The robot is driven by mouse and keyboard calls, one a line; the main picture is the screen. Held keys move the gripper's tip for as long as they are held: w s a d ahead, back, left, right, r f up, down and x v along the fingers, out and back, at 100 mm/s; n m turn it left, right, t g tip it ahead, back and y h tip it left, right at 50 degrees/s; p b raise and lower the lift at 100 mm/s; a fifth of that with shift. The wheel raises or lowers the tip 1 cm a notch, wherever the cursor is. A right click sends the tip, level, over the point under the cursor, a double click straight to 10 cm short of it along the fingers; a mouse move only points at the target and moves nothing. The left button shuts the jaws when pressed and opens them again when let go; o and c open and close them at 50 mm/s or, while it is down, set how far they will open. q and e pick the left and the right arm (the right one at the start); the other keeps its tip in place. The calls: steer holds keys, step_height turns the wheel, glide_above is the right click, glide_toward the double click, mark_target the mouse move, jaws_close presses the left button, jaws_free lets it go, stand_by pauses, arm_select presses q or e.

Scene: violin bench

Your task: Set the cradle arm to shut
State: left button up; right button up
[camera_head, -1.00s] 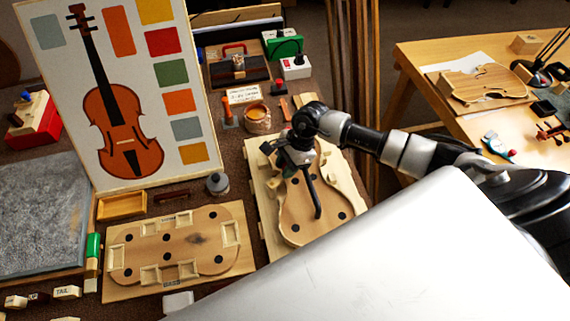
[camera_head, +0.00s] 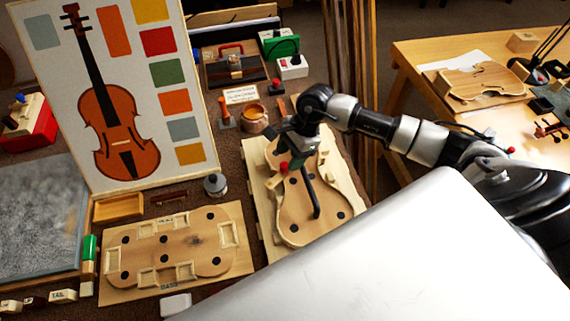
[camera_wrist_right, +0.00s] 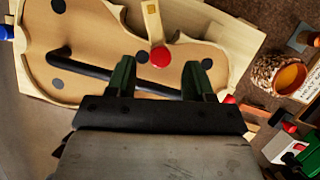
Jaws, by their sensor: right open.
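A violin-shaped wooden cradle board (camera_head: 292,225) lies on the bench below my right arm. In the right wrist view a short pale wooden arm (camera_wrist_right: 152,22) with a red knob (camera_wrist_right: 160,57) reaches over the cradle (camera_wrist_right: 100,30). The red knob also shows in the head view (camera_head: 284,168). A black bar (camera_wrist_right: 110,78) lies across the cradle. My right gripper (camera_wrist_right: 158,75) is open and empty, its fingers to either side of the knob in the picture; contact cannot be told. It hides part of the cradle in the head view (camera_head: 294,150). My left gripper is out of view.
A second violin-shaped board (camera_head: 190,242) lies to the left. A cup (camera_head: 254,118) and a small lidded pot (camera_head: 215,186) stand nearby. The violin poster board (camera_head: 180,100) stands behind. A large pale panel (camera_head: 400,260) covers the front right.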

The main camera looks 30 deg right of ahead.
steer(key=b+v, duration=0.1)
steer(key=v, duration=0.5)
steer(key=shift+r, duration=0.35)
steer(key=shift+d+f, duration=0.1)
